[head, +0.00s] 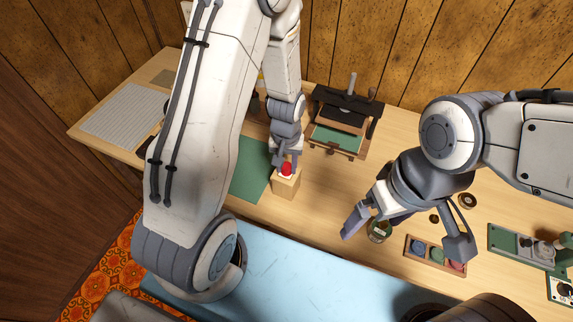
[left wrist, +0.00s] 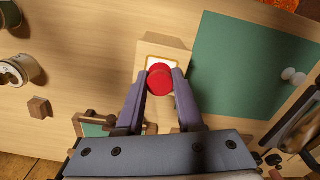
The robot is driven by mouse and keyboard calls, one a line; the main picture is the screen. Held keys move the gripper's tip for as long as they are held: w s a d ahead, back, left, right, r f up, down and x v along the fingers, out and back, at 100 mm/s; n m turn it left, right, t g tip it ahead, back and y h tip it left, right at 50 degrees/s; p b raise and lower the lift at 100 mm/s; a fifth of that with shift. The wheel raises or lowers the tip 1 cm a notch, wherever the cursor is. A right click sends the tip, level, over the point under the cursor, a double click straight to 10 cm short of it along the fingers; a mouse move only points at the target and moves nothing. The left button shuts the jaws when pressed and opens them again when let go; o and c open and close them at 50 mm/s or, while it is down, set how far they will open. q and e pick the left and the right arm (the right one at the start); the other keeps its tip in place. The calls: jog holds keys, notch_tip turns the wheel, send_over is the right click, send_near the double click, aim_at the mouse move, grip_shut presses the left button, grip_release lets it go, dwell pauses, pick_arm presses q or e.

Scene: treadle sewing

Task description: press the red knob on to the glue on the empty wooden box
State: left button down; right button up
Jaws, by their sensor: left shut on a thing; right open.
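The red knob (head: 286,170) is between the fingertips of my left gripper (head: 287,165), which is shut on it. It also shows in the left wrist view (left wrist: 160,80), between the two fingers (left wrist: 162,81). The light wooden box (head: 286,187) stands upright directly under the knob; its top shows in the left wrist view (left wrist: 165,44). A pale patch with an orange-yellow edge (left wrist: 156,62) on the box top is partly hidden by the knob. I cannot tell whether knob and box touch. My right gripper (head: 406,236) is open and empty above the table's right half.
A green mat (head: 248,172) lies left of the box. A black press-like device (head: 344,115) with a wooden frame stands behind it. A jar (head: 379,232) and a wooden tray with coloured pots (head: 436,254) are near my right gripper. Table between box and jar is clear.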

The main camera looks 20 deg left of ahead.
pick_arm(q)
jog(key=shift+s+f, duration=0.1)
jog(key=shift+s, duration=0.05)
jog(key=shift+c, duration=2.3)
grip_release()
notch_tip(320, 180, up, 11)
jog(key=shift+f, duration=0.2)
jog(key=shift+d, duration=0.1)
jog(key=s+d+r+m, duration=0.5)
jog(key=s+d, duration=0.1)
jog(key=s, duration=0.3)
jog(key=s+d+r+m+h, duration=0.1)
jog(key=s+d+r+m, duration=0.4)
jog(key=s, duration=0.4)
jog(key=shift+d, duration=0.65)
